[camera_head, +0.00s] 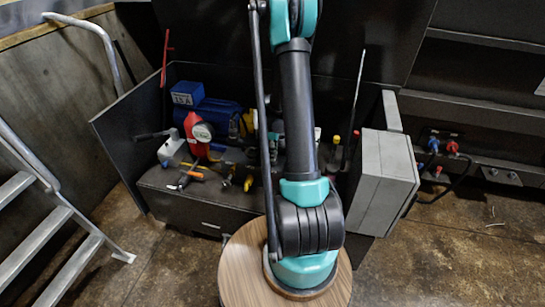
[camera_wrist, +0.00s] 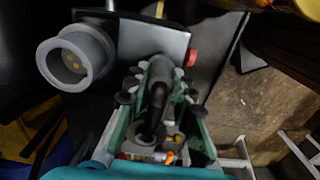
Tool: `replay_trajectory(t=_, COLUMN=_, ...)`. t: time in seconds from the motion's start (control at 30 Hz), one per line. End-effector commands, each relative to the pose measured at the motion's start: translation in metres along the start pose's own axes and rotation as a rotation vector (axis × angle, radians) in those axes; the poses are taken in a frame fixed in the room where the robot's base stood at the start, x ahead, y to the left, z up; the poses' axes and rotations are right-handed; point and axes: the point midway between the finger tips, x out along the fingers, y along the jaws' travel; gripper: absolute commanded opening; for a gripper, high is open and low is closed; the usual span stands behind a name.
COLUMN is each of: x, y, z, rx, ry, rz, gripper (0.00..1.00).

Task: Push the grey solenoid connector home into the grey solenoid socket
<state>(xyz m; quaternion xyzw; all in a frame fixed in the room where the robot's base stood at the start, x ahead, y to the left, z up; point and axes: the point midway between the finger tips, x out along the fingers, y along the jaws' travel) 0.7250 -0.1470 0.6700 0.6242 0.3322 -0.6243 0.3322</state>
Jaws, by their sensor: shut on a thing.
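In the wrist view my gripper (camera_wrist: 157,82) is shut on a dark grey, rounded part, which I take for the solenoid connector (camera_wrist: 158,68). A black lead runs from it back between the fingers. A wide grey round socket (camera_wrist: 75,58) with copper-coloured contacts inside shows at upper left, apart from the held part. In the head view my arm hides my gripper.
In the head view, a blue motor (camera_head: 207,110), a red gauge body (camera_head: 198,132) and several small fittings crowd the black bay. A grey box (camera_head: 382,180) stands at right. A metal ladder (camera_head: 50,220) is at left. A red knob (camera_wrist: 190,57) shows in the wrist view.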

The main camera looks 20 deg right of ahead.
Motion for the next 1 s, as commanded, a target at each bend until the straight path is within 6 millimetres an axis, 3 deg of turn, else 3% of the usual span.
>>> replay_trajectory(t=1.0, x=-0.049, y=0.000, z=0.000, rx=0.000, ry=0.000, rz=0.000, gripper=0.00)
